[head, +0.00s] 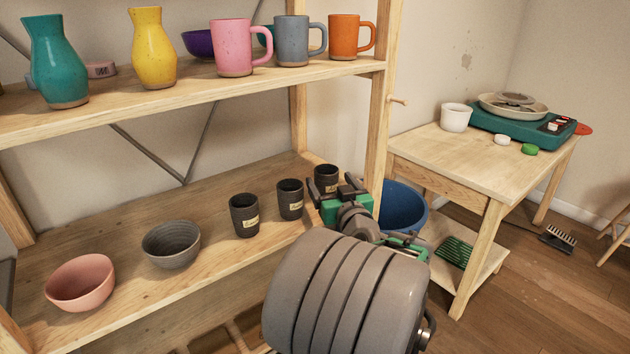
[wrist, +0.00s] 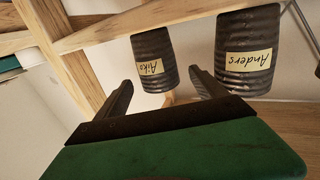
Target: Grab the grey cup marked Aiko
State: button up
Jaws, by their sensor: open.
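The dark grey ribbed cup marked Aiko (wrist: 152,60) hangs upside down in the wrist view, its paper label facing me. It lies ahead of my gripper (wrist: 162,85), whose two fingers are apart with nothing between them that I can make out as held. In the head view this appears to be the rightmost dark cup (head: 326,172) on the lower shelf, partly hidden by my gripper (head: 332,188). A like cup marked Anders (wrist: 246,50) stands beside it, right of my fingers in the wrist view; it seems to be the middle cup (head: 290,200) in the head view.
A third dark cup (head: 244,217), a grey bowl (head: 171,245) and a pink bowl (head: 80,284) stand further left on the lower shelf (head: 125,230). A wooden post (head: 381,110) rises close right of my gripper. A blue bucket (head: 402,207) is beyond it.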

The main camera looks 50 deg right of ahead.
aim_at(323, 172)
jog(key=x, duration=0.7)
jog(key=shift+f, duration=0.35)
jog(key=shift+r, duration=0.1)
jog(key=c, duration=1.7)
jog(key=shift+o, duration=0.2)
